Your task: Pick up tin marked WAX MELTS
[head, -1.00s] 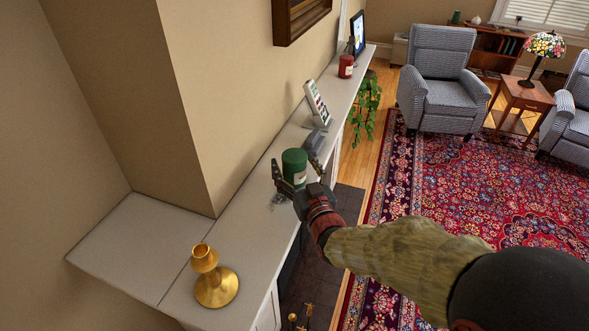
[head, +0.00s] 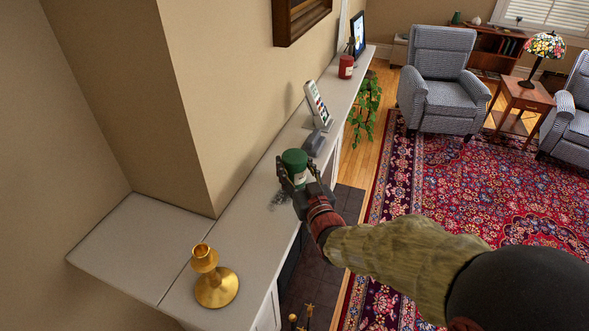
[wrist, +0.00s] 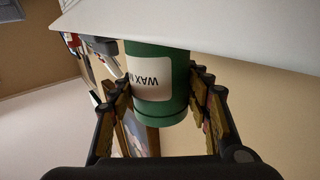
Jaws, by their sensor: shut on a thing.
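The green tin (head: 295,160) is on the white mantel shelf (head: 245,215) in the head view. In the wrist view the tin (wrist: 172,100) appears upside down, with a pale label whose readable part says WAX. The rest of the label is cut off by its curve. My gripper (head: 297,180) is shut on the tin, with one finger on each side of it. In the wrist view the fingers flank the tin's body. The tin's base is partly hidden by my gripper in the head view, and I cannot tell whether it is clear of the shelf.
A brass candlestick (head: 214,280) stands at the near end of the shelf. Beyond the tin are a small grey object (head: 314,143), a white upright device (head: 318,104), a red tin (head: 346,66) and a dark-framed screen (head: 357,35). The wall runs along the shelf's left.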

